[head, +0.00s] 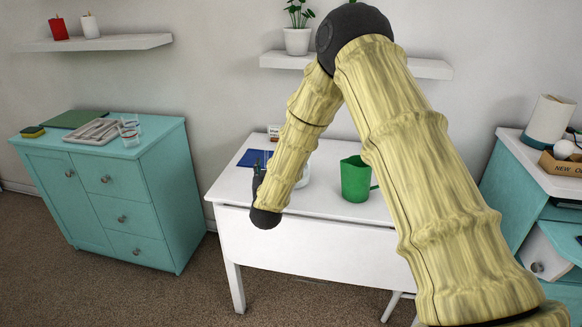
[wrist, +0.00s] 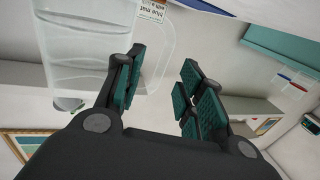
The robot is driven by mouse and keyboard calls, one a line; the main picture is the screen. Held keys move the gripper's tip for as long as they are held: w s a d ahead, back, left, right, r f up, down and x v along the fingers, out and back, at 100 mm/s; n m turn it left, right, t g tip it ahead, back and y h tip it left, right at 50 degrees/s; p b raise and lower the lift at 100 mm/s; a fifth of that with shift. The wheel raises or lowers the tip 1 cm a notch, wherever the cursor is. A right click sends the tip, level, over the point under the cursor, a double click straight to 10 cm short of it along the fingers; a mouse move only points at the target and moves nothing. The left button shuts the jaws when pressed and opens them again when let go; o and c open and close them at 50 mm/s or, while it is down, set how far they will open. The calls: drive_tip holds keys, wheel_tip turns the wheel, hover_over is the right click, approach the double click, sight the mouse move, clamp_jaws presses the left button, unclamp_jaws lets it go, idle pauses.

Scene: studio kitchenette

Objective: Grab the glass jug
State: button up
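The clear glass jug (wrist: 75,62) fills the upper left of the wrist view, which looks upside down. In the head view only a sliver of it (head: 304,176) shows on the white table, behind my forearm. My gripper (wrist: 163,88) is open, with nothing seen held between its dark green finger pads. Its left finger overlaps the jug's right side in the wrist view; I cannot tell whether they touch. In the head view my gripper (head: 258,174) is at the table's left part, beside the jug and partly hidden by my arm.
A green jug (head: 355,180) stands right of the glass jug on the white table (head: 300,240). A blue flat item (head: 254,158) and a small printed card (head: 273,132) are at the back. A teal cabinet (head: 110,190) with glasses stands left.

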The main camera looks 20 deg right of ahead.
sight(266, 161)
drive_tip(key=shift+x, duration=2.65)
drive_tip(key=shift+a+f, duration=0.1)
drive_tip(key=shift+f, duration=0.1)
drive_tip(key=shift+c, duration=0.4)
clamp_jaws()
drive_tip(key=shift+w, duration=0.1)
drive_tip(key=shift+r, duration=0.1)
